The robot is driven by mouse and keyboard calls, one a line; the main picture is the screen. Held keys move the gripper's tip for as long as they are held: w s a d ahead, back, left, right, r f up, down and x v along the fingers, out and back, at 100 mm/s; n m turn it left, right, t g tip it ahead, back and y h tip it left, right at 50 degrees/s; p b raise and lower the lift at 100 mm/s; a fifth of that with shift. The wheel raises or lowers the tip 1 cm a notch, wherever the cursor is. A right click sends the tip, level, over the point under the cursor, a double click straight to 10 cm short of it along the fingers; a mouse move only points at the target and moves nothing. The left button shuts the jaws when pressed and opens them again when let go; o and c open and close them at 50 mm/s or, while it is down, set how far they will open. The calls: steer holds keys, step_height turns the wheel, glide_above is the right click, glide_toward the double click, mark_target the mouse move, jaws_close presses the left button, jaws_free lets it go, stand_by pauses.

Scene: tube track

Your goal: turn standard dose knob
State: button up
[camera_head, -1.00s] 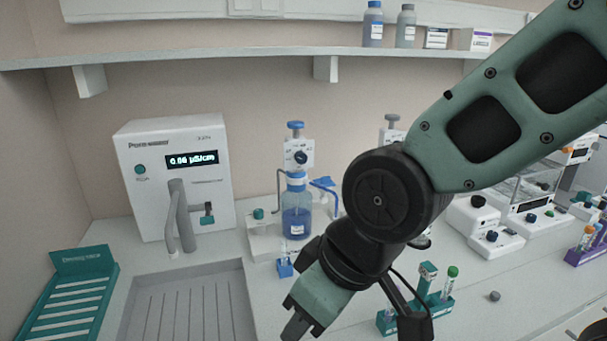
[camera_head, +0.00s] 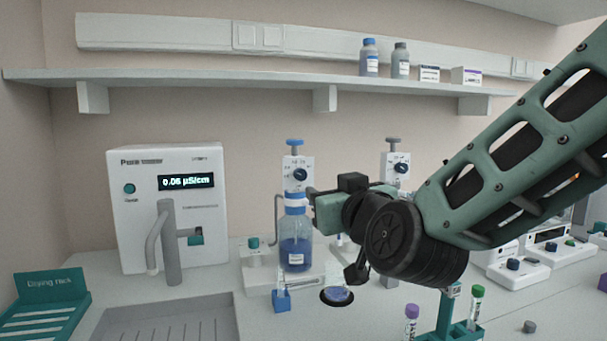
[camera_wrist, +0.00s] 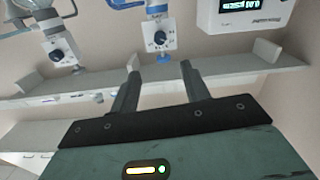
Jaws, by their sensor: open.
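Two bottle-top dispensers carry white heads with dark round dose knobs; I cannot read which one is standard. The left dose knob (camera_head: 301,174) sits under a blue plunger top, above a bottle of blue liquid (camera_head: 296,240). The right dose knob (camera_head: 401,168) sits under a grey top, its lower part hidden by my arm. In the wrist view, seen upside down, the left dispenser's knob (camera_wrist: 159,38) is ahead between my fingertips, and the other knob (camera_wrist: 56,55) is off to the left. My gripper (camera_wrist: 160,66) is open and empty, apart from both knobs.
A white water purifier (camera_head: 170,250) stands left, beside a sink (camera_head: 165,320) and a teal drying rack (camera_head: 45,298). A shelf (camera_head: 210,76) with bottles and boxes runs above. A teal tube rack (camera_head: 455,325) is at the front right.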

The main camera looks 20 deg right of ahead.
mark_target(302, 175)
steer(key=w+p, duration=1)
steer(key=w, duration=0.5)
steer(key=shift+w, duration=0.1)
steer(key=c, duration=1)
